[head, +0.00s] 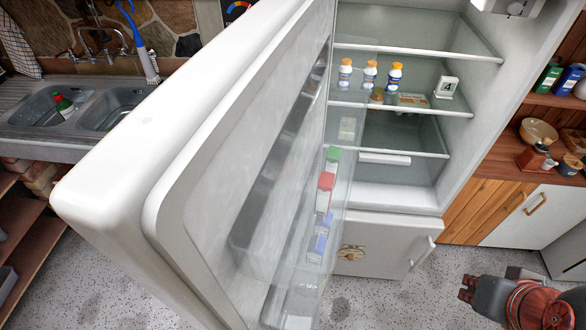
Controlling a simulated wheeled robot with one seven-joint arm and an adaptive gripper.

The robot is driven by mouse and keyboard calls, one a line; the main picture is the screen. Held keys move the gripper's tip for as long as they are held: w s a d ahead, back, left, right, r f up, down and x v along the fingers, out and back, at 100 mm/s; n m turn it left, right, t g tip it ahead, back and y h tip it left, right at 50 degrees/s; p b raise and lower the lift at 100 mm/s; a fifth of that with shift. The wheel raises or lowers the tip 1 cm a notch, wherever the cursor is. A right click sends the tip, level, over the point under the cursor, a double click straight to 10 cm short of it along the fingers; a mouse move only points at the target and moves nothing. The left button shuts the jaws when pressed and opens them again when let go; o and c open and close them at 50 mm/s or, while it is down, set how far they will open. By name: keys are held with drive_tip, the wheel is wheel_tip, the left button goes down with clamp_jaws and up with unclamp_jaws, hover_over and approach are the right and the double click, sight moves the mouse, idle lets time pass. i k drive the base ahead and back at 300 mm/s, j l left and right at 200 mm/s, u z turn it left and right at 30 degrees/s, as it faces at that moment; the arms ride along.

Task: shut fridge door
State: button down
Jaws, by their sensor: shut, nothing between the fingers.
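The white fridge door (110,190) stands wide open and fills the left and middle of the head view. Its inner side has clear door shelves with several small cartons (325,190) in them. The open fridge body (480,130) is behind it on the right, with its shelves exposed. My gripper (467,288) is at the lower right, shut and empty. It is to the right of the door and apart from it, in front of the fridge.
Several bottles (369,74) stand on a fridge shelf. A closed lower compartment (385,245) is below. A sink (45,108) is at the left. Wooden shelves with jars and a bowl (538,131) are at the right. Speckled floor (385,300) is clear before the fridge.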

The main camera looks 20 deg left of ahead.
sight(204, 194)
drive_tip(key=k+j, duration=0.25)
drive_tip(key=j, duration=0.15)
drive_tip(key=k+j, duration=0.25)
drive_tip(key=j, duration=0.15)
drive_tip(key=k+j, duration=0.25)
drive_tip(key=j, duration=0.15)
drive_tip(key=k+j, duration=0.25)
drive_tip(key=j, duration=0.15)
drive_tip(key=i+j+u, duration=0.1)
drive_tip(key=j, duration=0.25)
drive_tip(key=i, duration=0.05)
